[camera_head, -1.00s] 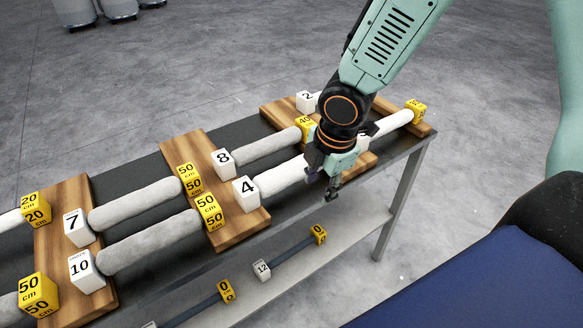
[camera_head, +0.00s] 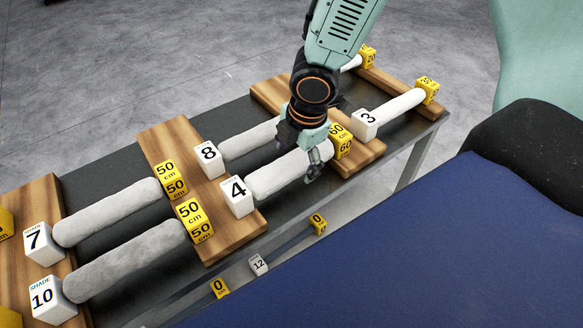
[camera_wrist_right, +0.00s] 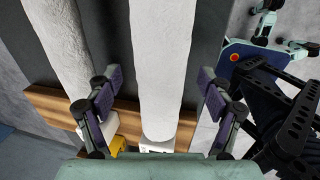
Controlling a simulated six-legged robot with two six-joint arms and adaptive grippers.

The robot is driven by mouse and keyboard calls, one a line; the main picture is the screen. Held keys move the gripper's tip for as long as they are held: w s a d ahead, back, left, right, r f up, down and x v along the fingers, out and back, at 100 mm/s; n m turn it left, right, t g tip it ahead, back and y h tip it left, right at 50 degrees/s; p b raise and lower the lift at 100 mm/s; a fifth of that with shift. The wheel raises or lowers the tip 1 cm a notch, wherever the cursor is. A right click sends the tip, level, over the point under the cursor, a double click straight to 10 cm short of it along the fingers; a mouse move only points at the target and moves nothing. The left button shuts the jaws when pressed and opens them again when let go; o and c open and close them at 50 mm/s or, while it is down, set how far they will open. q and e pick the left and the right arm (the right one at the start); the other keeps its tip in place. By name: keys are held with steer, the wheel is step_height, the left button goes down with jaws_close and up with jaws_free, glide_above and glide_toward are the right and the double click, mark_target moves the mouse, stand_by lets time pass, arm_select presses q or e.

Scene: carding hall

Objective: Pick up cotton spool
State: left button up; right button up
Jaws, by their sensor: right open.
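Several long cotton spools lie across wooden rests on a dark table. In the right wrist view, a white spool (camera_wrist_right: 163,65) runs between the open fingers of my right gripper (camera_wrist_right: 157,100), with a gap on each side. Part of the spool is hidden by the gripper in the head view. Other spools lie by the 8 cube (camera_head: 208,158), 7 cube (camera_head: 42,241), 10 cube (camera_head: 52,299) and 3 cube (camera_head: 364,124). My left gripper is not in view.
Wooden rests (camera_head: 221,226) carry the numbered white and yellow cubes close to the spools. A neighbouring greyish spool (camera_wrist_right: 55,40) lies beside the left finger in the wrist view. A lower shelf holds a thin dark bar with a 12 cube (camera_head: 259,265).

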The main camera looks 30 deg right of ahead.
step_height(320, 180, down, 2)
steer(key=shift+a+f+b, duration=0.1)
steer(key=shift+b, duration=0.2)
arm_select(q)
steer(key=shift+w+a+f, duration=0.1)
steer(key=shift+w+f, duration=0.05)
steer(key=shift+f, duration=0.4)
arm_select(e)
steer(key=shift+w, duration=0.2)
steer(key=shift+a, duration=0.1)
steer(key=shift+c, duration=0.4)
steer(key=shift+s, duration=0.3)
steer(key=c, duration=0.5)
steer(key=shift+w, duration=0.2)
steer(key=c, duration=0.4)
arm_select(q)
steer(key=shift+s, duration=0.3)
arm_select(e)
steer(key=c, duration=0.4)
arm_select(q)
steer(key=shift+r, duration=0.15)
arm_select(e)
steer(key=shift+r, duration=0.2)
